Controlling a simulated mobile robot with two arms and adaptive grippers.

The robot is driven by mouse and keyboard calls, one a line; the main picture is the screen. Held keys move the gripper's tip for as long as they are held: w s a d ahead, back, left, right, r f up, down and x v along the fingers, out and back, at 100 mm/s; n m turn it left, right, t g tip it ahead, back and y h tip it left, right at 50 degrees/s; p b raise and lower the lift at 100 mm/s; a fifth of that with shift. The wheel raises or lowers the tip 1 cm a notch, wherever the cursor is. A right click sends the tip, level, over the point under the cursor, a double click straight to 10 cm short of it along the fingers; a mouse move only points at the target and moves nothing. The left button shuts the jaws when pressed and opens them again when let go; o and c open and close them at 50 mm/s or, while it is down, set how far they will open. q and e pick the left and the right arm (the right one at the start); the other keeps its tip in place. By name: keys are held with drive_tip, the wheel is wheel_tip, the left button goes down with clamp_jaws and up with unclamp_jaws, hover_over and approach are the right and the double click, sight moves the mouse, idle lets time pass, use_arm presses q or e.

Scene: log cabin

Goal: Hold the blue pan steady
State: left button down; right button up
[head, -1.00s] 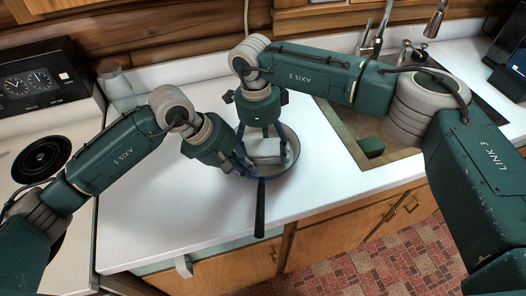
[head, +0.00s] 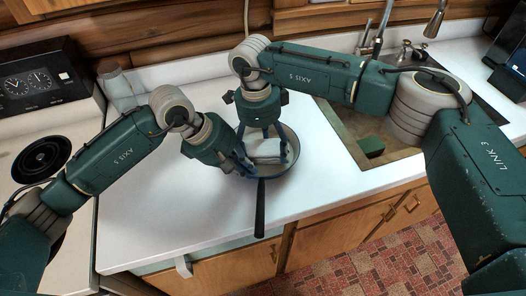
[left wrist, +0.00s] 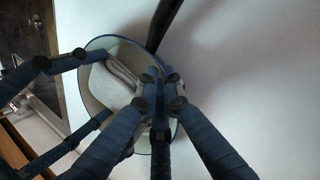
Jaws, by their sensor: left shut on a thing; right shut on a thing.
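The blue pan (head: 290,163) sits on the white counter, its dark handle (head: 260,208) pointing toward the front edge. In the left wrist view the pan's round rim (left wrist: 92,44) shows below the fingers. My left gripper (head: 246,170) is at the pan's left side, its fingers closed at the rim near the handle. They also meet there in the left wrist view (left wrist: 160,95). A pale folded cloth (head: 265,150) is inside the pan. My right gripper (head: 266,148) reaches down from above, with its fingers around the cloth; the exact contact is partly hidden.
A sink (head: 350,125) with a green sponge (head: 371,147) is to the right. A stove (head: 40,160) is at the left, and a pale grinder-like object (head: 116,88) stands at the back left. The counter (head: 170,225) left of the pan is clear.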

drive_tip(key=shift+w+f, duration=0.1)
drive_tip(key=shift+w, duration=1.1)
drive_tip(key=shift+s, duration=1.2)
drive_tip(key=shift+r, duration=3.65)
use_arm(q)
drive_tip(key=c, duration=1.9)
unclamp_jaws()
drive_tip(key=shift+c, duration=0.2)
drive_tip(key=shift+o, duration=0.5)
